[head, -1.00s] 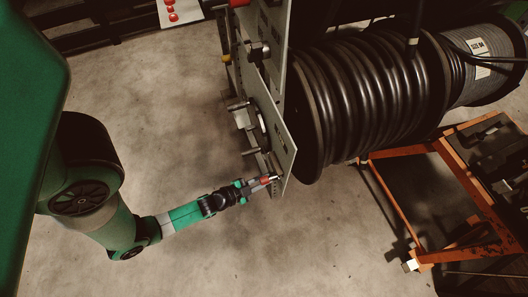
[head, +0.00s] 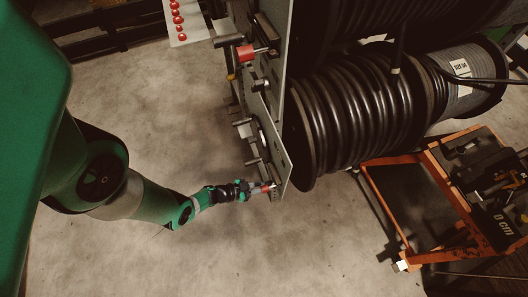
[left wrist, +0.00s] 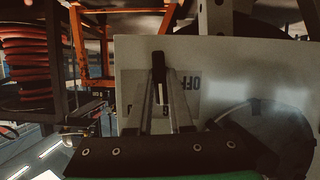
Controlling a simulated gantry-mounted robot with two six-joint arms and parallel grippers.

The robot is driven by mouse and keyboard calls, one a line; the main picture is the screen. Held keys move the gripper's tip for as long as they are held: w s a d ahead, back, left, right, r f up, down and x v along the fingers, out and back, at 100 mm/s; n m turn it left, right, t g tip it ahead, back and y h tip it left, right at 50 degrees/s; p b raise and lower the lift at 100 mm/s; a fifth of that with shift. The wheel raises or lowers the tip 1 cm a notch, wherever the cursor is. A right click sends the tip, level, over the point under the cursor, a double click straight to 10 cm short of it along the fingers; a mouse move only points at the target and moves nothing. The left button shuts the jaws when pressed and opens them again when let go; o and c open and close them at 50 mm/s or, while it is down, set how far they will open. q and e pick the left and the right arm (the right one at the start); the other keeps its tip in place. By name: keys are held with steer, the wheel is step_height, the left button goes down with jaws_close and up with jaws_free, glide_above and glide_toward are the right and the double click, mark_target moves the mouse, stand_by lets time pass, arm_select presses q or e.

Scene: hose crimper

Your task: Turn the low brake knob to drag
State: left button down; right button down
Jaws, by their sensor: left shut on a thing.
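The low brake knob (left wrist: 158,70) shows in the left wrist view as a dark bar with a pale line, upright in the picture, in front of a light panel (left wrist: 215,65). Rotated lettering that reads OFF is partly visible beside it; the other labels are covered. My left gripper (left wrist: 160,98) has its fingers on both sides of the knob and is shut on it. In the head view my left gripper (head: 262,188) is at the lower end of the panel (head: 268,140), by a small red part. The right gripper is not in view.
A large reel of black hose (head: 350,115) stands behind the panel. An orange cart (head: 425,215) with tools is on the right. Another red-and-black handle (head: 246,52) sticks out higher on the panel. The floor to the left of the panel is clear.

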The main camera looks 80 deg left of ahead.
arm_select(q)
steer(key=shift+a+n+t+h+b, duration=0.15)
steer(key=shift+n+t+h+b, duration=0.25)
steer(key=shift+n+h, duration=0.95)
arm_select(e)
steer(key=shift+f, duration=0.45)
arm_select(q)
steer(key=shift+n+y, duration=0.25)
steer(key=shift+n, duration=0.1)
